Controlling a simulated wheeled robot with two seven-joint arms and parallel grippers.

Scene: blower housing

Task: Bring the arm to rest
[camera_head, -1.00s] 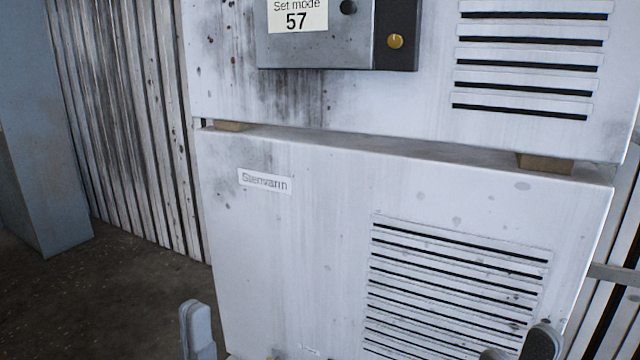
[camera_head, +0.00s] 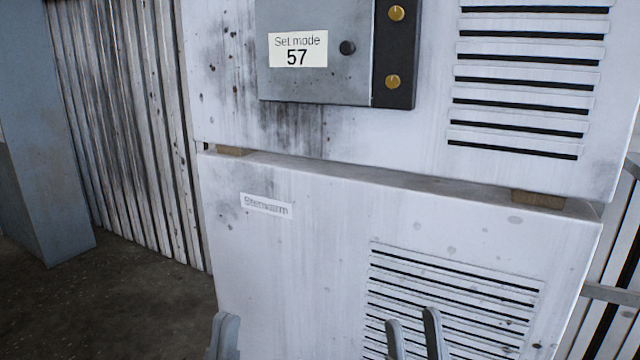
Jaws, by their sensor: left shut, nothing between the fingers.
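My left gripper (camera_head: 225,334) shows at the bottom edge, left of centre, in front of the lower white housing (camera_head: 300,255). Its fingers are together with nothing between them. My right gripper (camera_head: 414,336) shows at the bottom edge, right of centre, in front of the lower louvres (camera_head: 455,285). Its two fingertips stand apart with a gap and nothing seen between them. The rest of both arms is out of the frame.
The upper white housing (camera_head: 225,70) sits on brown spacer blocks (camera_head: 538,199). It bears a grey box (camera_head: 318,85) labelled "Set mode 57", with a dark knob and two brass knobs. Corrugated panelling (camera_head: 130,120) and bare floor (camera_head: 150,300) lie to the left.

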